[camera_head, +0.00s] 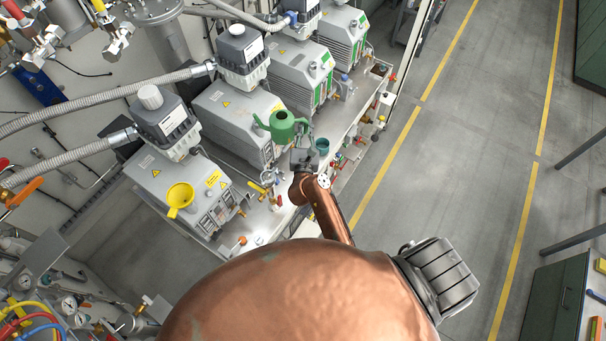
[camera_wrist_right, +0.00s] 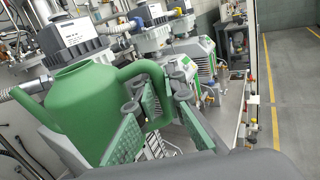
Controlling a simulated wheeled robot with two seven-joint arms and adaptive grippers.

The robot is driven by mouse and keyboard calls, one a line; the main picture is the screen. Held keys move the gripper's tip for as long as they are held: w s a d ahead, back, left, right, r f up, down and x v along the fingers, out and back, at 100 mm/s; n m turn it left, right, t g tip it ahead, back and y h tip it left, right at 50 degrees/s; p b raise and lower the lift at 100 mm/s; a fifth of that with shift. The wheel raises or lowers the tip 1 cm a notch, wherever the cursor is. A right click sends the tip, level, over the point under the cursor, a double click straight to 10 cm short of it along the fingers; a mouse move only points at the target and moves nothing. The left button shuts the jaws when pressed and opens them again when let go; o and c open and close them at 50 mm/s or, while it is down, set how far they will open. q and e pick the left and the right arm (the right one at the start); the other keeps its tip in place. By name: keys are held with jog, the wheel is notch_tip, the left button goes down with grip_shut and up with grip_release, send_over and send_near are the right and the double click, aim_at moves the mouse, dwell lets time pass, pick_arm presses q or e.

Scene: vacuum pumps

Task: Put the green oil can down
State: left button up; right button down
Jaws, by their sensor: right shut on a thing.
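The green oil can (camera_head: 281,126) is upright among the pumps, with its spout toward the left. In the right wrist view the can (camera_wrist_right: 88,100) fills the left part, and its loop handle lies between the fingers. My right gripper (camera_head: 303,150) is shut on the handle; it also shows in the right wrist view (camera_wrist_right: 152,115). The can appears in front of a grey pump (camera_head: 239,122); I cannot tell whether its base touches anything. The bench (camera_head: 343,128) runs beneath the pumps. My left gripper is not in view.
A yellow funnel (camera_head: 180,196) stands on the nearest pump. A small teal cup (camera_head: 322,144) is just right of my right gripper. Several valves and fittings crowd the bench's front edge. The floor aisle (camera_head: 440,170) at the right is clear.

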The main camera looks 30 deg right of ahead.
aim_at(306, 132)
jog(key=shift+s+a+f+b, duration=0.1)
jog(key=shift+s+f+b, duration=0.05)
jog(key=shift+f+b, duration=0.15)
notch_tip(306, 132, down, 3)
jog(key=b, duration=0.2)
jog(key=shift+s+a+r+b, duration=0.1)
jog(key=shift+r+b, duration=0.05)
jog(key=shift+b, duration=0.25)
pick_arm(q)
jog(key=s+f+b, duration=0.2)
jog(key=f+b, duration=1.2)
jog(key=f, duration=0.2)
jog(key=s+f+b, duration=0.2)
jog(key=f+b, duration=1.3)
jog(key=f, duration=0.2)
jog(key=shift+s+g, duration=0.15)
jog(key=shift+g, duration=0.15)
pick_arm(e)
notch_tip(306, 132, down, 33)
jog(key=shift+r, duration=0.15)
jog(key=shift+f+b, duration=1.7)
jog(key=shift+f, duration=0.95)
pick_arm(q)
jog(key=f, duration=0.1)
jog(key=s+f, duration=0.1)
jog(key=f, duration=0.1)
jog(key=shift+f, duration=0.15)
